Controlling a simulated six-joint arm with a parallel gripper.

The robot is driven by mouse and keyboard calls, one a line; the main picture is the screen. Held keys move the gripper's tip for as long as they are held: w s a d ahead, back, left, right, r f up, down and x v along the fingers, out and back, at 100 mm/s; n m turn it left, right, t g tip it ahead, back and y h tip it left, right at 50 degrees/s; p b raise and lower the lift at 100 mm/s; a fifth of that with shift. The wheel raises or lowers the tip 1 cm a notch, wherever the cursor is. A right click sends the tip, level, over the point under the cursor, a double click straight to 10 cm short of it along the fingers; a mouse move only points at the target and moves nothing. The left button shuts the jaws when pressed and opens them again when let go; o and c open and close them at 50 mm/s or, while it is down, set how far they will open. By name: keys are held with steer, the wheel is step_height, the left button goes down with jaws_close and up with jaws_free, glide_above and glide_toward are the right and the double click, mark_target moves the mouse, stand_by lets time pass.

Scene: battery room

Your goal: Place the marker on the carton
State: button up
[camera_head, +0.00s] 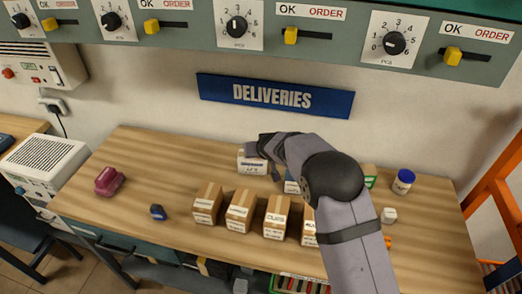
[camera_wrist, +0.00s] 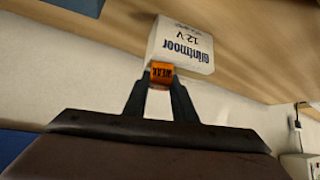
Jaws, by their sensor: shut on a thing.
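My gripper (camera_wrist: 161,82) is shut on a small orange piece with dark lettering, taken as the marker (camera_wrist: 161,72); only a short part of it shows. In the head view my gripper (camera_head: 266,150) is over the back middle of the bench, and the marker in it cannot be made out. A white box lettered Glintmoor 12 V (camera_wrist: 180,45) is just beyond the fingertips in the wrist view; whether the marker touches it is unclear. Several brown cartons stand in a row, including a left one (camera_head: 207,204), a second (camera_head: 241,211) and a third (camera_head: 276,217). My arm partly hides the right one (camera_head: 309,232).
A pale labelled box (camera_head: 252,163) stands beside my gripper. A magenta object (camera_head: 109,181) and a small dark blue object (camera_head: 158,212) lie left. The bench's back left (camera_head: 165,150) is clear.

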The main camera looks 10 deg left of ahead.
steer(key=shift+f, duration=0.2)
steer(key=o, duration=1)
steer(key=shift+r, duration=0.1)
steer(key=shift+r, duration=0.2)
steer(key=b+v, duration=0.2)
steer(key=v, duration=0.9)
steer(key=shift+s+r+b, duration=0.25)
steer(key=shift+s+b, duration=0.1)
steer(key=shift+b, duration=0.05)
steer(key=shift+d, duration=0.1)
